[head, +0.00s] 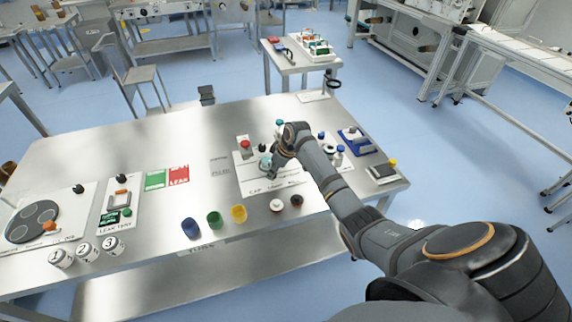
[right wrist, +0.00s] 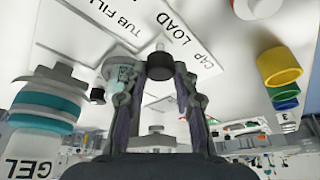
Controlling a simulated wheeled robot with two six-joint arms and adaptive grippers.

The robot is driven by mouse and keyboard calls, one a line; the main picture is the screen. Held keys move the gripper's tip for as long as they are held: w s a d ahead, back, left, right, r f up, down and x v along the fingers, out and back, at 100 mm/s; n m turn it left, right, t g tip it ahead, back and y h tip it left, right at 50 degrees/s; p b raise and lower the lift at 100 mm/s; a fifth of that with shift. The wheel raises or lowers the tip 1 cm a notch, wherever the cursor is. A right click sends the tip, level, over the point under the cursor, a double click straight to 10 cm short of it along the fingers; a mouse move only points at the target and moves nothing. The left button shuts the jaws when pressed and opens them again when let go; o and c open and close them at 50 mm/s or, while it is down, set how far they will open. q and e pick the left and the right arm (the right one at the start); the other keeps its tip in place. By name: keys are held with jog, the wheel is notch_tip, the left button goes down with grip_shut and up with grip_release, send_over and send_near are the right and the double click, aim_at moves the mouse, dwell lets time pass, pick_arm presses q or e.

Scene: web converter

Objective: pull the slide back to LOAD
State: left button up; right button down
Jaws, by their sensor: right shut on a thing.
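My right gripper (head: 268,164) reaches down over the white station panel (head: 253,187) marked CAP, LOAD and FILL. The lettering LOAD and CAP lies just beyond the fingertips, with TUB FILL to the left. A pale teal round part (right wrist: 120,70) sits beside the left finger. In the head view the hand and arm hide the knob and part of the panel. My left gripper is not in view.
A red knob (head: 245,145) stands at the panel's back left. Blue, green and yellow cups (head: 238,213) stand at the front.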

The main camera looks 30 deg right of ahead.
jog(key=c, duration=1)
grip_release()
jog(key=v, duration=1.2)
jog(key=shift+w, duration=0.1)
